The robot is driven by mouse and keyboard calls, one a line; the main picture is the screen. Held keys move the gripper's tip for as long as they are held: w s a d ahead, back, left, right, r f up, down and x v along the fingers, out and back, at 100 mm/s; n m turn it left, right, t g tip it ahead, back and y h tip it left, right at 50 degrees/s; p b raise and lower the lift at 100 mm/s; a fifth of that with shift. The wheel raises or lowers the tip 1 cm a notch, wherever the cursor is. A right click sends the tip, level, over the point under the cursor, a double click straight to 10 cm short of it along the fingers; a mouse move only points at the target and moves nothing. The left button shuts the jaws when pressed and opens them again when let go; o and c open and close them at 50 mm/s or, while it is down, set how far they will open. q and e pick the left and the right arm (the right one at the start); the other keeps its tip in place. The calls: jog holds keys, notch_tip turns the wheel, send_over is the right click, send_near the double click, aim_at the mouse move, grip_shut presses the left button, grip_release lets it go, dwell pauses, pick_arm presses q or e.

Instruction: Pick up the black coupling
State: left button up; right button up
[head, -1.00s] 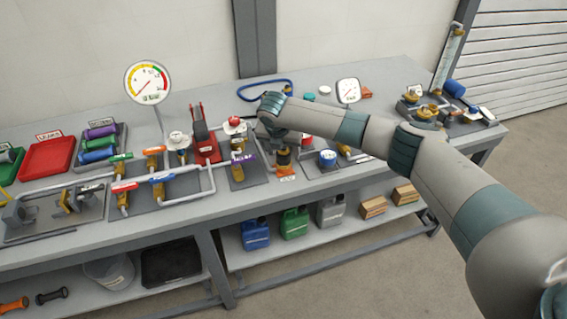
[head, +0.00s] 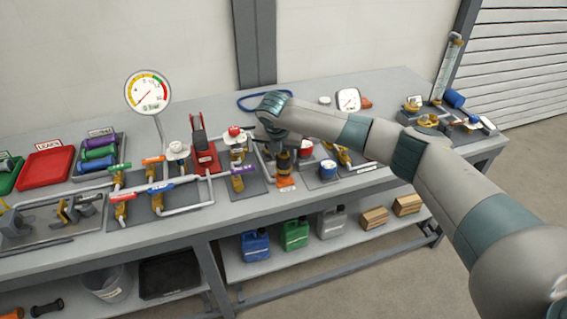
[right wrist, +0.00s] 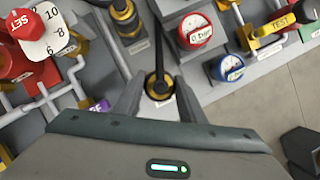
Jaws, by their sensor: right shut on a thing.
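My right gripper (head: 280,143) reaches over the bench from the right. In the right wrist view its two fingers (right wrist: 158,88) come in on both sides of a dark piece with a brass ring. I take this piece to be the black coupling (right wrist: 158,84); a thin black bar runs up the picture from it. In the head view a dark upright piece (head: 284,162) shows under the gripper, above an orange base. The gripper is shut on the coupling, and its grip is partly hidden. I cannot tell whether the coupling is clear of its seat. My left gripper is not in view.
A blue gauge (head: 327,168) and a red gauge (right wrist: 194,31) stand close to the right of the gripper. A purple-handled valve (head: 242,170) and a red stand (head: 204,157) are to its left. Pipes crowd the bench's left part.

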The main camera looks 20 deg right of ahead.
jog(key=shift+r+b, duration=0.3)
jog(key=shift+r, duration=0.45)
jog(key=s+d+r+b, duration=0.3)
jog(key=s+d+r, duration=0.4)
jog(key=d, duration=0.1)
jog(key=shift+s+d, duration=0.35)
jog(key=shift+s, duration=0.05)
jog(key=shift+a, duration=0.1)
jog(key=s+a+f+m+g+y, duration=0.1)
jog(key=s+a+m+g, duration=0.3)
jog(key=s+m, duration=0.8)
jog(key=s+a+f+m+g+y, duration=0.1)
jog(key=s+a+m+g, duration=0.3)
jog(key=s+m, duration=0.8)
jog(key=a+f+m, duration=0.1)
jog(key=a+m, duration=0.1)
jog(key=m, duration=0.3)
jog(key=shift+a+f+m+g, duration=0.2)
jog(key=shift+f+m+g, duration=0.1)
jog(key=shift+f, duration=0.05)
